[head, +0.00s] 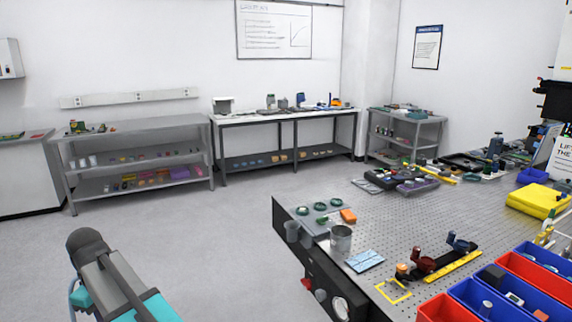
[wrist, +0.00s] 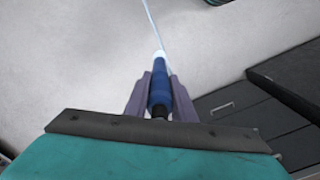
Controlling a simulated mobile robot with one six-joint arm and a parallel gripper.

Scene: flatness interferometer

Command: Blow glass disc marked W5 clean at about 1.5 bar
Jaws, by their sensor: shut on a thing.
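In the wrist view, my gripper (wrist: 160,92) is shut on a slim blue tool (wrist: 160,97) with a pale tip, pointing up the picture. A thin pale line runs on from its tip to the top edge. My gripper does not show in the head view. Several dark green-rimmed round pieces (head: 320,206) sit on a grey tray (head: 318,229) at the optical table's near left corner. No W5 mark is readable, so I cannot tell which piece is the disc. A round white dial (head: 340,308) is on the table's front side; its reading is too small to tell.
A metal can (head: 341,238), an orange block (head: 348,216) and a pale blue card (head: 364,260) are near the tray on the optical table (head: 425,212). Red and blue bins (head: 520,280) fill the right front. Open floor (head: 235,240) lies left of the table.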

